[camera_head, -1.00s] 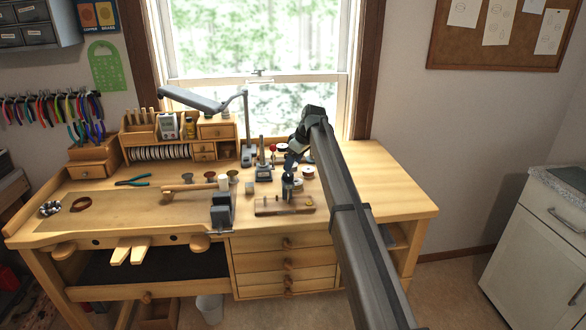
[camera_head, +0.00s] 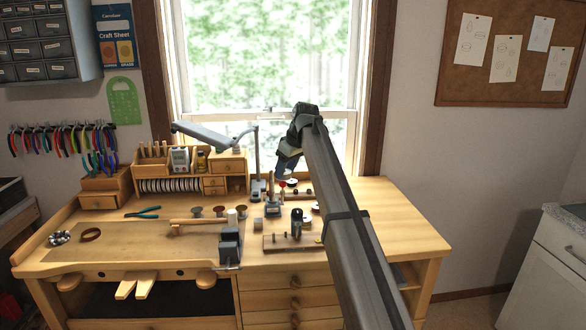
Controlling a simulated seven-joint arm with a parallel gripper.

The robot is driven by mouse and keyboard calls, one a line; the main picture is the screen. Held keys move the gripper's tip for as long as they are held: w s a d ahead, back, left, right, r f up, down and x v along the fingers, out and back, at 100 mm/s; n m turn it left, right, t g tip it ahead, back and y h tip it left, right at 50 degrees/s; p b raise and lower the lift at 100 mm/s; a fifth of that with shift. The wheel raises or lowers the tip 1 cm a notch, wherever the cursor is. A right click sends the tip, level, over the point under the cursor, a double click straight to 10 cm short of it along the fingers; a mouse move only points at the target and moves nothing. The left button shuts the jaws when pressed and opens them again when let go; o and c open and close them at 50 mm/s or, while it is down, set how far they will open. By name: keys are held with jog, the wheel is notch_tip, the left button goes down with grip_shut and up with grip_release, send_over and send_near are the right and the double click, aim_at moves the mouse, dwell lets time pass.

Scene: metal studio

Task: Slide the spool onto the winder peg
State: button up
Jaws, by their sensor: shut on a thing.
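My gripper (camera_head: 284,172) hangs in the air above the back middle of the bench, in front of the window. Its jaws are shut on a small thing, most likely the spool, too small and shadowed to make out. A wooden base (camera_head: 275,244) near the front carries a dark upright part (camera_head: 297,222); this may be the winder, but its peg cannot be made out. My gripper is above and behind it, apart from it. A small grey stand (camera_head: 272,209) is just behind the base.
Several spools stand on the bench left of the base, among them a brown one (camera_head: 197,212). A dark vise block (camera_head: 230,245) sits at the front edge. A lamp (camera_head: 255,165) rises behind. The bench's right side (camera_head: 385,215) is clear.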

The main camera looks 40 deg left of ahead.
jog(key=shift+n, duration=0.5)
jog(key=shift+s+d+f, duration=1.1)
jog(key=shift+s+f, duration=0.7)
jog(key=shift+s, duration=0.3)
jog(key=shift+s+d+f, duration=1.05)
jog(key=shift+s+f, duration=0.7)
jog(key=shift+s, duration=0.3)
jog(key=shift+s+d+f, duration=1.1)
jog(key=shift+s+f, duration=0.7)
jog(key=shift+s, duration=0.3)
jog(key=shift+f, duration=0.8)
jog(key=shift+s+d+f, duration=0.1)
jog(key=shift+f, duration=0.2)
